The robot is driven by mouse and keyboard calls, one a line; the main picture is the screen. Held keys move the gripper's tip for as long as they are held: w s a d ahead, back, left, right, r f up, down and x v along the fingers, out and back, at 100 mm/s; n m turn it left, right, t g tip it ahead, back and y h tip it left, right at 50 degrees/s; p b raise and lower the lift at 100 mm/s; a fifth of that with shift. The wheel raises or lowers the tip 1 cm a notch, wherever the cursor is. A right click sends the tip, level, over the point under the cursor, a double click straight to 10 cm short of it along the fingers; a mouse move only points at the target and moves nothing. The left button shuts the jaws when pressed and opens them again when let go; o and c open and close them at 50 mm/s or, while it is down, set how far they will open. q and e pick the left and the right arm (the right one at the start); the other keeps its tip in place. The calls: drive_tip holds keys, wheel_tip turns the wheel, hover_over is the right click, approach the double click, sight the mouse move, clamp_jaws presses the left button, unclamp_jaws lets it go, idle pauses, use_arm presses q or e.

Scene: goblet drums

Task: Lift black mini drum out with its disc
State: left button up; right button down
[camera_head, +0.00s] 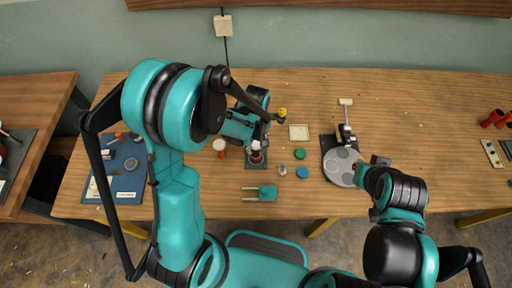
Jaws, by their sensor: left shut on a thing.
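My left gripper (257,147) is over the small dark green mat (248,165) near the middle of the table. It is shut on the small black mini drum (257,158), which shows a dark red part and is partly hidden by the fingers. I cannot tell whether the drum touches the mat. A disc belonging to the drum cannot be made out clearly. My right gripper (364,170) is at the right edge of a large grey round plate (341,167) with paler circles. Its fingers are too small and covered to read.
Green (299,154) and blue (302,172) round pieces lie right of the mat. A teal block with two prongs (267,193) lies in front. A square cream tray (299,132) is behind. A blue tool mat (122,165) is left; red cups (495,118) are far right.

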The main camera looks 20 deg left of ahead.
use_arm(q)
drive_tip(key=shift+r+p, duration=2.95)
drive_tip(key=shift+r, duration=1.4)
drive_tip(key=shift+s+f, duration=0.1)
